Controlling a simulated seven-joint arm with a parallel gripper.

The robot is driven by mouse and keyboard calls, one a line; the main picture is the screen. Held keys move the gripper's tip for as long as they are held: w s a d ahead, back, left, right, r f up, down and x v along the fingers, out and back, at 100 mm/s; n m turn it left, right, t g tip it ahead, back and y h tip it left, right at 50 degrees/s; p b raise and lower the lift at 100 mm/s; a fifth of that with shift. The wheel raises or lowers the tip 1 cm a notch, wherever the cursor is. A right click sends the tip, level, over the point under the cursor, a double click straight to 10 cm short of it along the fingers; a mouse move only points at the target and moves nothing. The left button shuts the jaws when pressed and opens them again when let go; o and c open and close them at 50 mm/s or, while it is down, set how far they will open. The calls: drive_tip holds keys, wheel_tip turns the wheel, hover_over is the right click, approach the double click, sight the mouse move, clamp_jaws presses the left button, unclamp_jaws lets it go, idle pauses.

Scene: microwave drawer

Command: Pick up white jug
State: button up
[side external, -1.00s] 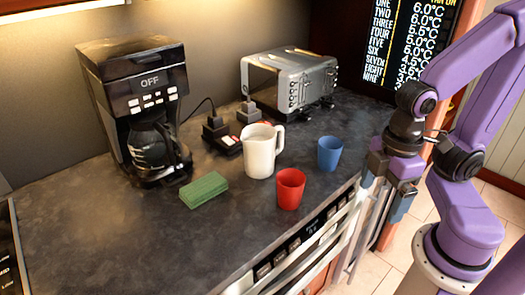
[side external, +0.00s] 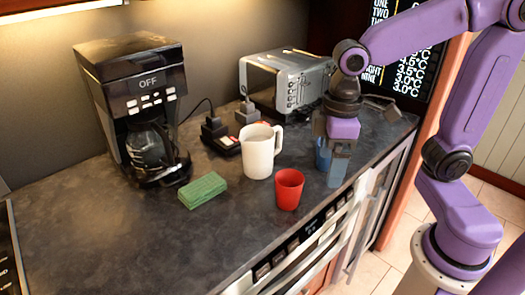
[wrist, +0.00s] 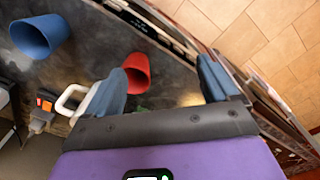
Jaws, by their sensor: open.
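The white jug (side external: 260,151) stands upright on the dark counter, its handle towards the back right. My gripper (side external: 332,172) is to the right of the jug, above the counter's front edge, pointing down and apart from the jug. In the wrist view its two fingers (wrist: 163,78) are spread wide with nothing held between them.
A red cup (side external: 289,189) stands in front of the jug. A blue cup (wrist: 38,36) is close to my gripper, mostly hidden in the side view. A green sponge (side external: 203,190), coffee maker (side external: 133,100) and toaster (side external: 285,82) are also on the counter. The front left counter is clear.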

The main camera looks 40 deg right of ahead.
drive_tip(key=w+d+r+m, duration=0.1)
drive_tip(key=w+r+m, duration=0.35)
drive_tip(key=w, duration=0.95)
wheel_tip(320, 180, up, 4)
drive_tip(key=m, duration=0.5)
hover_over(275, 128)
drive_tip(key=f, duration=1.7)
drive_tip(key=shift+w+d, duration=0.15)
drive_tip(key=shift+d, duration=0.1)
drive_tip(key=shift+r, duration=0.15)
clamp_jaws()
drive_tip(key=shift+r, duration=0.1)
